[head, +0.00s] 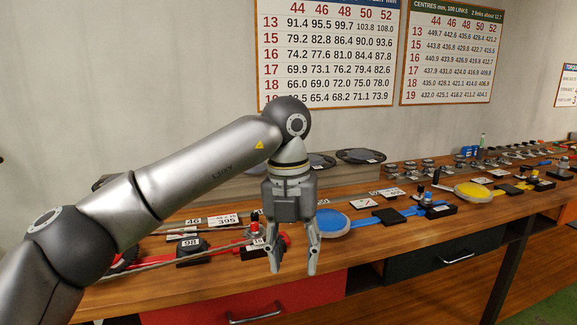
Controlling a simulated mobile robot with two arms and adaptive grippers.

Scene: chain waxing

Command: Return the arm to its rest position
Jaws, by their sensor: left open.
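My left gripper (293,262) hangs in the head view at the middle, pointing down. Its two fingers are spread with nothing between them. It is in front of the wooden bench (400,258), near the front edge. My left arm comes in from the left edge, rises to a bent joint and drops to the gripper. It hides part of the bench and the things behind it. My right gripper is not in view.
A blue round pad (332,222) is close to the right of the gripper. Red and black parts (190,250) lie behind and left of it. A yellow round pad (472,190) and several small parts stand farther right. Drawers (440,256) are under the bench.

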